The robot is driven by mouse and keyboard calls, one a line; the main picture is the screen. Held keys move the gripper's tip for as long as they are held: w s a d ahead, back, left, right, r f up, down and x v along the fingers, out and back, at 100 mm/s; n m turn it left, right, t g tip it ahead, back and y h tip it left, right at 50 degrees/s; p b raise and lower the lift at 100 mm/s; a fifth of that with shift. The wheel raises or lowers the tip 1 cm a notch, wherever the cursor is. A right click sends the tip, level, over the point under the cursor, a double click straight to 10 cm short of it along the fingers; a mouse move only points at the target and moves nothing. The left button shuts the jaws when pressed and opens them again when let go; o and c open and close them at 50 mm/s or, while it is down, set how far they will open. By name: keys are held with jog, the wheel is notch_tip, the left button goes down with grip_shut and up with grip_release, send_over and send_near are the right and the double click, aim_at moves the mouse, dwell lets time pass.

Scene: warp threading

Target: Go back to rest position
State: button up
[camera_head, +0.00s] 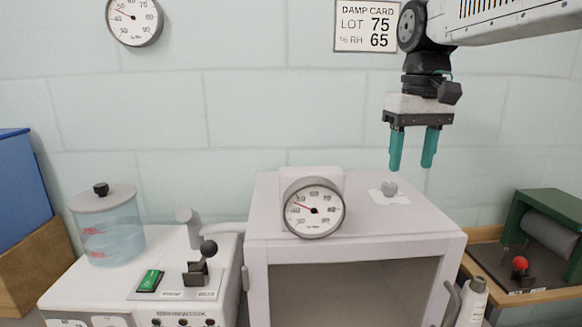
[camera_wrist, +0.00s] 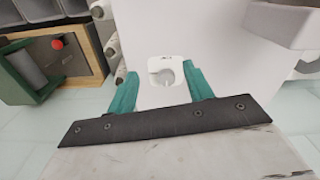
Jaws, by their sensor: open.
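My gripper (camera_head: 412,150) hangs from my arm at the upper right of the head view, fingers pointing down. Its two teal fingers are apart with nothing between them. It is above the right part of the white cabinet (camera_head: 355,242), clear of the top. A small grey knob (camera_head: 389,188) on a white plate sits on the cabinet top, below and slightly left of the fingers. In the wrist view the gripper (camera_wrist: 163,90) is also open, and the knob (camera_wrist: 165,76) on its plate shows between the fingertips.
A round dial (camera_head: 314,208) stands at the cabinet's front top. Left are a machine with a black-knobbed lever (camera_head: 208,248) and a clear water tank (camera_head: 109,230). Right are a white bottle (camera_head: 472,302) and a green-framed roller device (camera_head: 548,232). A damp card (camera_head: 367,26) hangs on the wall.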

jog(key=s+d+f+m, duration=0.1)
jog(key=s+f, duration=0.7)
jog(key=s, duration=0.3)
jog(key=s+d+f+m+t, duration=0.1)
jog(key=s+f, duration=0.7)
jog(key=s, duration=0.4)
jog(key=shift+d, duration=0.35)
jog(key=shift+s, duration=0.1)
